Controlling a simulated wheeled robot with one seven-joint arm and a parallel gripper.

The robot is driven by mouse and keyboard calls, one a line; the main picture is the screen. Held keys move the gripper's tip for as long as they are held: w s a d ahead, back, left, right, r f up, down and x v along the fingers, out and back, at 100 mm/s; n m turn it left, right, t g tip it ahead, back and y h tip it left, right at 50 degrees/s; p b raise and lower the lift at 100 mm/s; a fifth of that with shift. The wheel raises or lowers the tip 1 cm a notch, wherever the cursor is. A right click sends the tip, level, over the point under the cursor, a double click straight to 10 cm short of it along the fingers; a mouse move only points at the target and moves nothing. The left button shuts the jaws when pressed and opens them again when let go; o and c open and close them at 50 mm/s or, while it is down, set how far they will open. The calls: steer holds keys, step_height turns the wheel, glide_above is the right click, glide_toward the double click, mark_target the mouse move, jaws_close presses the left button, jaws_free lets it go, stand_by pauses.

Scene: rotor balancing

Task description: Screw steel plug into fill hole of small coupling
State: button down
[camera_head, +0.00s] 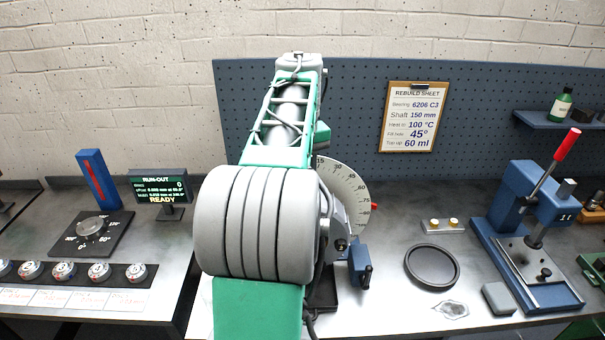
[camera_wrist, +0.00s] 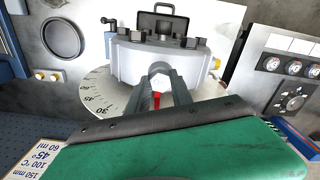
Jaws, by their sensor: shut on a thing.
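The small coupling (camera_wrist: 140,58), a pale grey drum with dark bolts around its rim, sits in front of a graduated dial (camera_wrist: 102,97) in the wrist view. My gripper (camera_wrist: 159,72) is shut at the coupling's near edge. A small grey hexagonal piece, seemingly the steel plug (camera_wrist: 160,82), shows between its fingers. The fill hole is hidden, and I cannot tell whether the plug's thread is in it. A red pointer (camera_wrist: 157,100) shows below the plug. In the head view my arm hides the gripper, the plug and most of the coupling; part of the dial (camera_head: 345,188) shows.
Two brass-topped pieces on a small holder (camera_head: 443,228), a round black dish (camera_head: 432,266) and a grey block (camera_head: 498,298) lie right of the fixture. A blue press (camera_head: 535,225) stands farther right. A run-out display (camera_head: 160,187) and gauges (camera_head: 100,272) are left.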

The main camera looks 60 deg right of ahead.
steer(key=m, duration=0.4)
steer(key=shift+w+f, duration=0.1)
steer(key=shift+f, duration=0.05)
steer(key=m, duration=0.4)
steer(key=shift+m, duration=0.3)
steer(key=m, duration=0.4)
steer(key=shift+w, duration=0.1)
steer(key=c, duration=1.5)
jaws_free()
steer(key=shift+m, duration=0.4)
steer(key=shift+c, duration=0.2)
steer(key=o, duration=0.5)
steer(key=shift+c, duration=0.8)
steer(key=shift+r, duration=3.1)
